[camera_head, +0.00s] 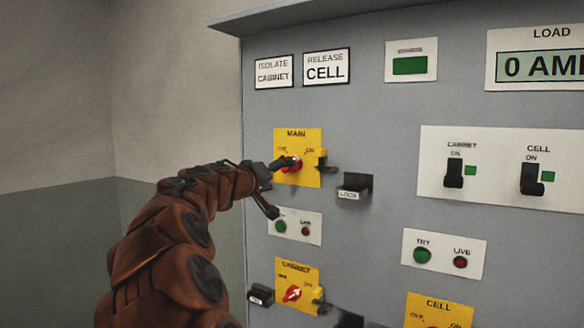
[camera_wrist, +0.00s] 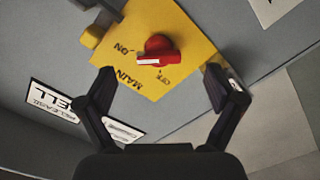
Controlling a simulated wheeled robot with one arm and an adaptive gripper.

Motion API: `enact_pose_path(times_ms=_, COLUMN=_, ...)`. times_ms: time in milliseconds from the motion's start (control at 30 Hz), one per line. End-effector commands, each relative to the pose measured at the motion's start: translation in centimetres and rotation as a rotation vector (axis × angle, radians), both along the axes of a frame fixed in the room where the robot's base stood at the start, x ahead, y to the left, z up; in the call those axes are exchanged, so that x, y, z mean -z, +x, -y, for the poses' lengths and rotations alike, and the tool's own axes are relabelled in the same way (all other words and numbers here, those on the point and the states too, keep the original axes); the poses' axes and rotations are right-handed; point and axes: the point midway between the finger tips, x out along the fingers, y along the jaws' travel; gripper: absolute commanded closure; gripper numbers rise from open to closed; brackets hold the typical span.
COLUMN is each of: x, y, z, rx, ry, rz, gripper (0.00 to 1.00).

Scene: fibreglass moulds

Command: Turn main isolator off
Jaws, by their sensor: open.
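The main isolator is a red rotary knob on a yellow plate marked MAIN, with OFF and ON labels. In the head view the knob (camera_head: 297,164) is partly covered by one finger of my gripper (camera_head: 279,187). In the wrist view the knob (camera_wrist: 158,47) shows whole, with a white stripe along its handle, and the yellow plate (camera_wrist: 190,30) appears turned over. My gripper (camera_wrist: 160,80) is open and empty, its fingers spread wide just short of the knob. I cannot tell for sure which label the handle points to.
A yellow hasp (camera_head: 322,161) sits at the plate's right edge, and a dark LOCK holder (camera_head: 354,187) juts out beside it. Below are test lamps (camera_head: 295,226) and the CABINET isolator (camera_head: 293,293). Black CABINET and CELL switches (camera_head: 532,178) are at right. Left of the panel is free room.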

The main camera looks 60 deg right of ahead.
Motion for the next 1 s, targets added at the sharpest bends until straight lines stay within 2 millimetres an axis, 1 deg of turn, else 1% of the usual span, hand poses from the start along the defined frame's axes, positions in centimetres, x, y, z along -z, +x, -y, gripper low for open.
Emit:
enact_pose_path(times_ms=100, x=-0.6, y=0.6, z=0.8, rx=-0.006, ry=-0.029, rz=-0.006, gripper=0.07)
enact_pose_path(times_ms=267, x=-0.9, y=0.8, z=2.0, rx=-0.009, ry=-0.036, rz=-0.006, gripper=0.07)
enact_pose_path(times_ms=500, x=-1.0, y=0.9, z=5.4, rx=-0.008, ry=-0.035, rz=-0.006, gripper=0.07)
enact_pose_path(times_ms=700, x=-1.0, y=0.9, z=7.5, rx=-0.007, ry=-0.036, rz=-0.005, gripper=0.07)
enact_pose_path(times_ms=833, x=-0.9, y=1.0, z=8.3, rx=-0.008, ry=-0.035, rz=-0.005, gripper=0.07)
enact_pose_path(times_ms=1000, x=-0.8, y=1.0, z=8.6, rx=-0.008, ry=-0.034, rz=-0.005, gripper=0.07)
